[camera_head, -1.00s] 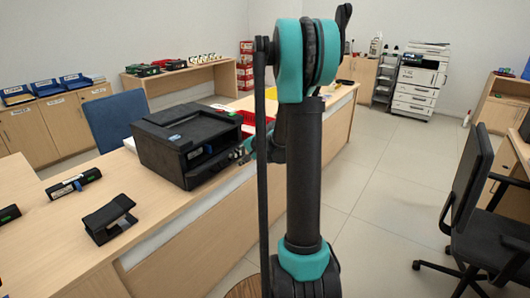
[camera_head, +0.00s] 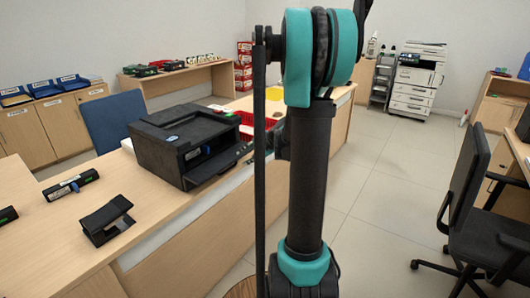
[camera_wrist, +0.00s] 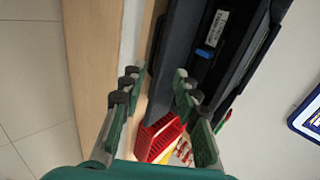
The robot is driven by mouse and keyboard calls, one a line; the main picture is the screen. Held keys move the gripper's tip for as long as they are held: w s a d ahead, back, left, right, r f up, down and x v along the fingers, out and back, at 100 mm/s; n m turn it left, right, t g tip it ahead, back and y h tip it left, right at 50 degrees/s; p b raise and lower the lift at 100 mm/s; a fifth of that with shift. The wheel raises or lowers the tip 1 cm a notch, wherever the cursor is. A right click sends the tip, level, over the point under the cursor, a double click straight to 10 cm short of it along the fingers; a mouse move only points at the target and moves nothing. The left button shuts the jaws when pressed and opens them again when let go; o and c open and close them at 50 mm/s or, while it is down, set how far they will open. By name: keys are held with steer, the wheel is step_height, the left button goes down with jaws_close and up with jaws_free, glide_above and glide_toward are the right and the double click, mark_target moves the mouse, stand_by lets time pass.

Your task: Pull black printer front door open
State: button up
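The black printer (camera_head: 185,131) stands on the counter in the head view. Its front door (camera_head: 222,163) is folded outward and down, leaving a dark opening with a small blue mark at the front. In the wrist view the door (camera_wrist: 181,42) is a dark panel running up from between my fingertips, with a white label and blue tab beside it. My gripper (camera_wrist: 155,88) is open, its green fingers spread. The right fingertips overlap the door's near end in the picture; I cannot tell whether they touch.
A red basket (camera_wrist: 158,139) lies beyond the printer on the counter (camera_head: 150,222). A black stapler-like stand (camera_head: 107,219) and a dark device (camera_head: 71,185) lie left of the printer. An office chair (camera_head: 480,205) stands at right. The floor between is clear.

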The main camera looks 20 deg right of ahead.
steer(key=s+f+v, duration=0.1)
steer(key=v, duration=0.9)
steer(key=shift+s+d, duration=0.3)
steer(key=shift+d, duration=0.25)
stand_by(0.7)
steer(key=v, duration=1.1)
steer(key=shift+s+d+r, duration=0.2)
steer(key=shift+s+r, duration=0.05)
